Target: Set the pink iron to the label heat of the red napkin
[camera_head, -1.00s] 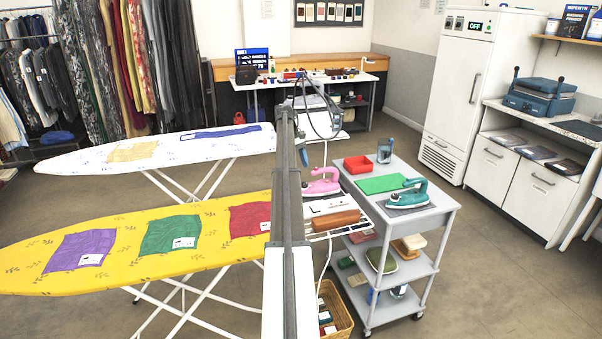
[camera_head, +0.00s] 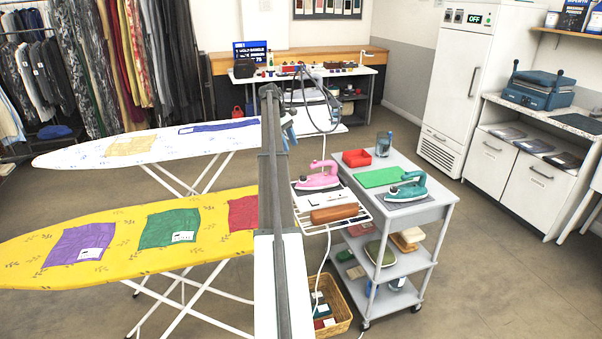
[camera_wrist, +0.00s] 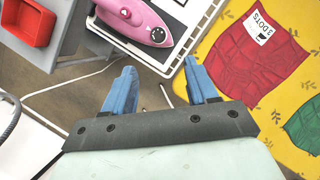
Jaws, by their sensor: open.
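The pink iron (camera_head: 317,176) rests on a white wire rack at the right end of the yellow ironing board. In the wrist view the pink iron (camera_wrist: 140,20) is at the top, cut by the edge, with a round dark part near its lower end. The red napkin (camera_head: 244,213) lies on the yellow board, partly hidden by my arm. In the wrist view the red napkin (camera_wrist: 262,62) has a white label (camera_wrist: 263,27) reading "3 DOTS". My gripper (camera_wrist: 159,70) is open and empty, its blue fingertips apart from the iron and just below it in the picture.
A purple napkin (camera_head: 80,244) and a green napkin (camera_head: 169,228) lie on the yellow board (camera_head: 25,256). A brown block (camera_head: 334,213) lies on the rack before the iron. The grey cart (camera_head: 425,212) holds a teal iron (camera_head: 406,188), green mat (camera_head: 380,177) and red tray (camera_head: 356,158).

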